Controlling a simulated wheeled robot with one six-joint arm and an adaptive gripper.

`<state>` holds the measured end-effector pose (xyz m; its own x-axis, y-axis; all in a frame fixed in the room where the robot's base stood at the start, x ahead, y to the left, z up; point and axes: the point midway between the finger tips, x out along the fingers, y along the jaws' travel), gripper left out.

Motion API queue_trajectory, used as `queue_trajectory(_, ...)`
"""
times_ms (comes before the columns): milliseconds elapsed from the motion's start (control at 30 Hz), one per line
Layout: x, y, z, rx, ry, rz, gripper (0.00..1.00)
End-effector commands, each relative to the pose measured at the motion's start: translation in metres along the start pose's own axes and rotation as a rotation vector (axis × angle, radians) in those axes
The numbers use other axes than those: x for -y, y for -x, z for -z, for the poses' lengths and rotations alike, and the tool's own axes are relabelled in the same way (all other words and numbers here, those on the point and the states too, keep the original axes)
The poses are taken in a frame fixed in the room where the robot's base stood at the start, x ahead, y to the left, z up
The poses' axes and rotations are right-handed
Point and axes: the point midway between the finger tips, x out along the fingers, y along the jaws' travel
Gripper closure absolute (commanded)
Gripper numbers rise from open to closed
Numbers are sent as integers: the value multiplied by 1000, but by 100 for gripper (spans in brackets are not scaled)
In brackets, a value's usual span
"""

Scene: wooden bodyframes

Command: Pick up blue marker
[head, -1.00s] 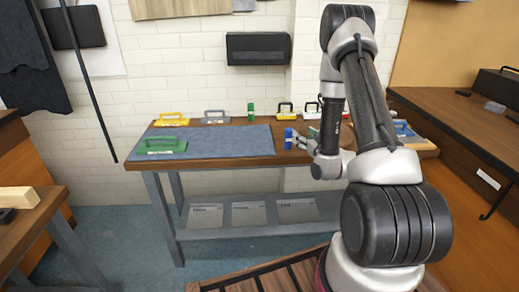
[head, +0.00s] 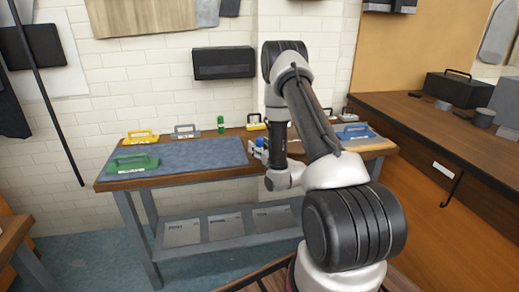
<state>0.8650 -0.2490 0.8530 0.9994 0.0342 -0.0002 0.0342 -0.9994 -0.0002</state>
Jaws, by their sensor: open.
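The blue marker (head: 260,142) is a small upright cylinder on the wooden workbench (head: 175,178), just right of the blue-grey mat. It is small in the picture and its lower part is hidden. My gripper (head: 257,151) is at the marker, just left of my wrist, and is mostly hidden and very small. It is open. I cannot tell whether the fingers are around the marker or only beside it.
Green (head: 133,163), yellow (head: 142,137) and grey (head: 187,131) handled cases lie around the mat (head: 205,151). A blue case (head: 355,131) lies right of my arm. The mat's middle is clear.

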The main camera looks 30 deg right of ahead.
Motion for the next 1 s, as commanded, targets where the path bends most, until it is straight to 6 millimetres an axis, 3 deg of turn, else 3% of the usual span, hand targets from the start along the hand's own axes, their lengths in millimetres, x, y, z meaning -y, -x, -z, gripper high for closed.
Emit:
queue_trajectory(100, 0, 0, 0, 0, 0, 0, 50)
queue_trajectory(367, 0, 0, 0, 0, 0, 0, 96)
queue_trajectory(767, 0, 0, 8, -3, 1, 0, 97)
queue_trajectory(1000, 0, 0, 52, -4, 2, 0, 97)
